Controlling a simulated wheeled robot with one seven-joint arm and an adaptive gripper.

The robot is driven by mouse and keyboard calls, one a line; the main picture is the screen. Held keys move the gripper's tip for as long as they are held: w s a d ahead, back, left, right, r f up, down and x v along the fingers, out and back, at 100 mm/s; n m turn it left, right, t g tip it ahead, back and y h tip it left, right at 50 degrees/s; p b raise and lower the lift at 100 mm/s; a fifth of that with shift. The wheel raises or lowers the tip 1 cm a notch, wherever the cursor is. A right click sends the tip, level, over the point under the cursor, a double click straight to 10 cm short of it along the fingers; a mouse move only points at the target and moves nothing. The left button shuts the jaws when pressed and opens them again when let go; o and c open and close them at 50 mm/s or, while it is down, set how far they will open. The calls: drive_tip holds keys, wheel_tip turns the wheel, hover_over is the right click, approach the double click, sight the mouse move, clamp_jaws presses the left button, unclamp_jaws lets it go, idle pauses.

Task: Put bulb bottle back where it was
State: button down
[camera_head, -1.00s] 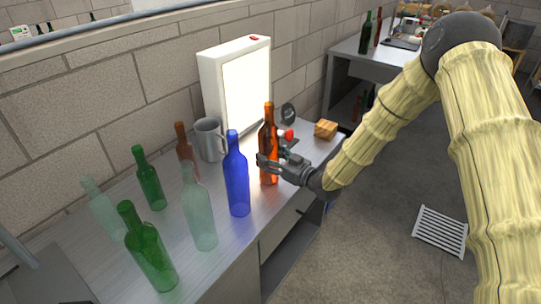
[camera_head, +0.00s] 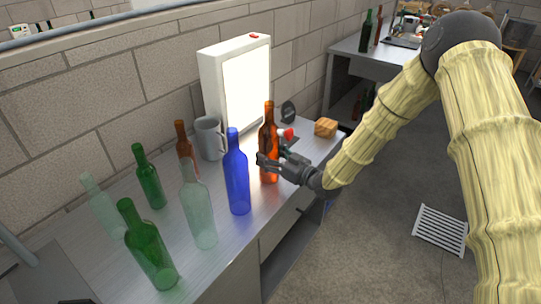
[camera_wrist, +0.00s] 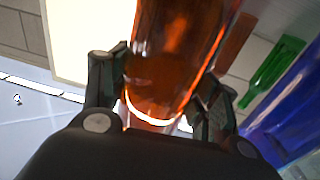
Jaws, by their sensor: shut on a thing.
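An amber-orange bottle (camera_head: 268,135) is upright at the right part of the steel bench, in front of the lit panel. My gripper (camera_head: 268,162) reaches it from the right and is shut around its lower body. In the wrist view the amber bottle (camera_wrist: 175,50) fills the space between the two dark fingers, and its bright base rim shows. I cannot tell whether its base touches the bench. No label shows which bottle is the bulb bottle.
A blue bottle (camera_head: 237,178) stands close left of the held bottle. Green, pale and brown bottles stand further left. A grey mug (camera_head: 209,139) and a white light box (camera_head: 213,85) are behind. A wooden block (camera_head: 326,128) is at the right end. Bare bench (camera_head: 224,262) shows along the front.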

drive_tip(key=shift+f, duration=0.1)
idle(0.5)
drive_tip(key=shift+c, duration=1.6)
unclamp_jaws()
drive_tip(key=shift+f, duration=0.2)
drive_tip(key=shift+v, duration=1.15)
drive_tip(key=v, duration=1)
drive_tip(key=shift+s+d, duration=0.3)
drive_tip(key=shift+r, duration=0.1)
